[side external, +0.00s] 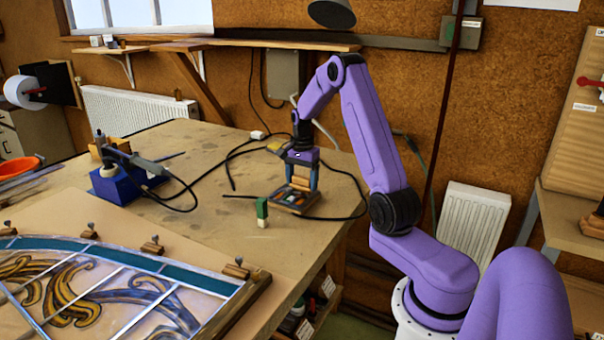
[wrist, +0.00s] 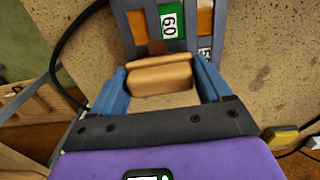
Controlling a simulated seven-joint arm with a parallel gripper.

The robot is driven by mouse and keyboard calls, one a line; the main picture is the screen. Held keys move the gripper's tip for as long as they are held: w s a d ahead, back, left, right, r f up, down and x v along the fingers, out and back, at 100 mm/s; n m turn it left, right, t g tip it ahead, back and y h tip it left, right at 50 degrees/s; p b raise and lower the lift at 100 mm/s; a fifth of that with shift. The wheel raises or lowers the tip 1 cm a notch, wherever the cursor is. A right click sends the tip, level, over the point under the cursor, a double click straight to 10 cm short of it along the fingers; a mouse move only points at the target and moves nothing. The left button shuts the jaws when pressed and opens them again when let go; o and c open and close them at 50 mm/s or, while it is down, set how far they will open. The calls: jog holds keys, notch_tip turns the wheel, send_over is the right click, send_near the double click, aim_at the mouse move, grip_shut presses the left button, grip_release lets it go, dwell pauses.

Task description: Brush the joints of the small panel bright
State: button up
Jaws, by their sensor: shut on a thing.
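My gripper (side external: 301,185) points down over the far right part of the bench. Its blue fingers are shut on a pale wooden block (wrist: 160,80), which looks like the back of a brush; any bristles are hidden. Below it lies a small flat piece with grey bars and coloured fields, seemingly the small panel (side external: 284,198). In the wrist view its grey bars (wrist: 148,22) frame orange and green fields and white number labels. The block is at the panel's near edge in the wrist view; I cannot tell whether it touches.
A green and white block (side external: 262,213) stands just left of the panel. Black cables (side external: 232,165) loop around it. A soldering iron on a blue stand (side external: 125,183) is farther left. A large leaded panel (side external: 100,285) fills the front left. Bare bench (side external: 205,215) lies between.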

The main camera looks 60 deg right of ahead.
jog(key=shift+a+f, duration=0.15)
jog(key=shift+f, duration=0.4)
jog(key=shift+a, duration=1.2)
jog(key=shift+c, duration=0.4)
jog(key=shift+d, duration=1.3)
jog(key=shift+a, duration=1.45)
jog(key=shift+d, duration=1.6)
jog(key=shift+a+r, duration=0.15)
jog(key=shift+r, duration=3.95)
jog(key=shift+s, duration=0.1)
